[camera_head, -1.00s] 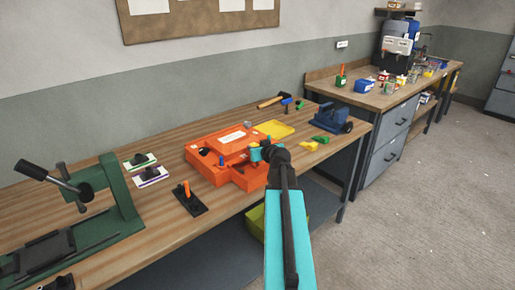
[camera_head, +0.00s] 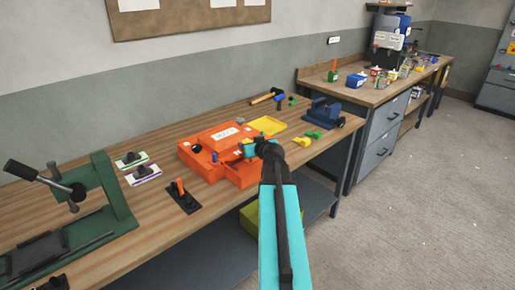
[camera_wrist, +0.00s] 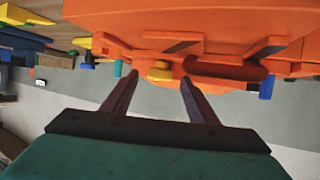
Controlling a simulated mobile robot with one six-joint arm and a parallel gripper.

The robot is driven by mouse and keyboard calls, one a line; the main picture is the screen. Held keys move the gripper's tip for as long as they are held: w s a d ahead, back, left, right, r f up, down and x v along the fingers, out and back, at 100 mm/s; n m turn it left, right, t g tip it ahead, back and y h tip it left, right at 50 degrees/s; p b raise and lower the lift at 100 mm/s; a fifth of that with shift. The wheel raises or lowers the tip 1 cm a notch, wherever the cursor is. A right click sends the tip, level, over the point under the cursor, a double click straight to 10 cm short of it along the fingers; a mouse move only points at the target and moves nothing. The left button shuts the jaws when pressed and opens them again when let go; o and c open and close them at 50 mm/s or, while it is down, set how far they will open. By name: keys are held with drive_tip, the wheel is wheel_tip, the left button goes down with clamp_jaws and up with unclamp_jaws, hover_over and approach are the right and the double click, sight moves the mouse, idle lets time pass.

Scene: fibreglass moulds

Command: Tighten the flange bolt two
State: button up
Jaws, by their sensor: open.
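The orange mould (camera_head: 205,165) sits on the wooden bench, with a white label on its raised top. My gripper (camera_head: 249,149) is at the mould's right side in the head view; its jaws are small there. In the wrist view my gripper (camera_wrist: 159,82) is open, its two dark fingers pointing toward the orange mould (camera_wrist: 180,20). A short yellow bolt-like piece (camera_wrist: 159,74) shows between the fingertips, not gripped. A teal piece (camera_wrist: 118,68) stands left of it and a blue piece (camera_wrist: 266,88) to the right. Which one is flange bolt two I cannot tell.
A yellow tray (camera_head: 268,125), yellow and green pieces (camera_head: 314,135) and a blue vise (camera_head: 327,112) lie right of the mould. A green press (camera_head: 100,205) stands at the left. A black base with an orange handle (camera_head: 182,196) lies near the front edge.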

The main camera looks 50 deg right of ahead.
drive_tip(key=b+v, duration=0.1)
drive_tip(key=v, duration=0.4)
drive_tip(key=shift+s+a+b, duration=0.15)
drive_tip(key=shift+s+b, duration=0.1)
drive_tip(key=shift+b, duration=0.7)
drive_tip(key=shift+s+a+r+b, duration=0.1)
drive_tip(key=shift+s+b, duration=0.05)
drive_tip(key=shift+b, duration=0.4)
drive_tip(key=b+v, duration=0.7)
drive_tip(key=b, duration=0.6)
drive_tip(key=shift+s+r, duration=0.15)
drive_tip(key=shift+r, duration=0.05)
